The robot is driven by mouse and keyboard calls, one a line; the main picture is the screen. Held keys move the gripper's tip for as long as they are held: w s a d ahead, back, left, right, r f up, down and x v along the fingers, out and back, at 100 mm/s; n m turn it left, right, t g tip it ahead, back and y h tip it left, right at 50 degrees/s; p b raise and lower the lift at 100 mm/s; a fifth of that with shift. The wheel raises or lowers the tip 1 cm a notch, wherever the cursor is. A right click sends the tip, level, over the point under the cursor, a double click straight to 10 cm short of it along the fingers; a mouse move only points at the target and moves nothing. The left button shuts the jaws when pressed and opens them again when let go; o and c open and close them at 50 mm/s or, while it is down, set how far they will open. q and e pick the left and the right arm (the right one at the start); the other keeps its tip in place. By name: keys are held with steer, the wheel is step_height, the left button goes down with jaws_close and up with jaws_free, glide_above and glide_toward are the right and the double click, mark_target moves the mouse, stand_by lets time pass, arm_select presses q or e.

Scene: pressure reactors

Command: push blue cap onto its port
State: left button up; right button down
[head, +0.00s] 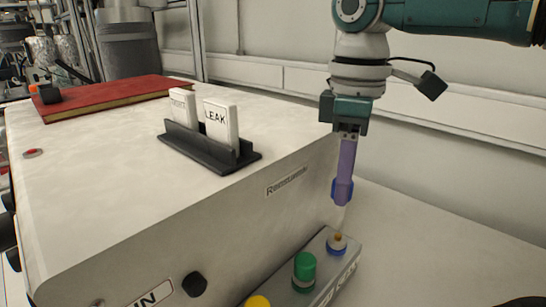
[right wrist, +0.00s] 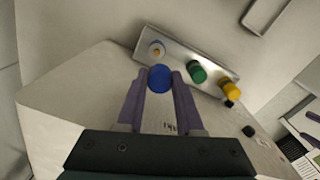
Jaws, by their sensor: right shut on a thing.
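The blue cap (head: 342,193) is between the fingertips of my right gripper (head: 345,178), which is shut on it. The fingers are purple and point down. In the right wrist view, the round blue cap (right wrist: 160,78) sits between the two fingertips (right wrist: 161,80). The port with a blue ring and brass tip (head: 337,243) is at the far end of the grey port block, below the cap and apart from it. In the right wrist view, this port (right wrist: 156,49) shows just beyond the cap. My left gripper is not in view.
A green cap (head: 304,268) and a yellow cap (head: 257,302) sit on the same grey block (head: 328,268). The large white reactor housing (head: 110,190) stands beside it. A black holder (head: 205,150) with a LEAK card (head: 220,125) is on top. The bench right of the block is mostly clear.

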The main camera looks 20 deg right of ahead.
steer(key=shift+w+d+f, duration=0.1)
steer(key=shift+d+f, duration=0.3)
steer(key=shift+f, duration=0.35)
arm_select(q)
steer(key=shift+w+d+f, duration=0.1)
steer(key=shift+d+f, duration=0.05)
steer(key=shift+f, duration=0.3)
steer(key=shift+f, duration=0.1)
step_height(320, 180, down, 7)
steer(key=b, duration=0.7)
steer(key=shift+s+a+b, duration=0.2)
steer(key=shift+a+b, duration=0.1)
arm_select(e)
step_height(320, 180, down, 6)
steer(key=shift+r, duration=0.1)
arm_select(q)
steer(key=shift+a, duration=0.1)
arm_select(e)
steer(key=shift+r, duration=0.1)
arm_select(q)
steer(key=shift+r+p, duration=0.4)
steer(key=shift+p, duration=0.1)
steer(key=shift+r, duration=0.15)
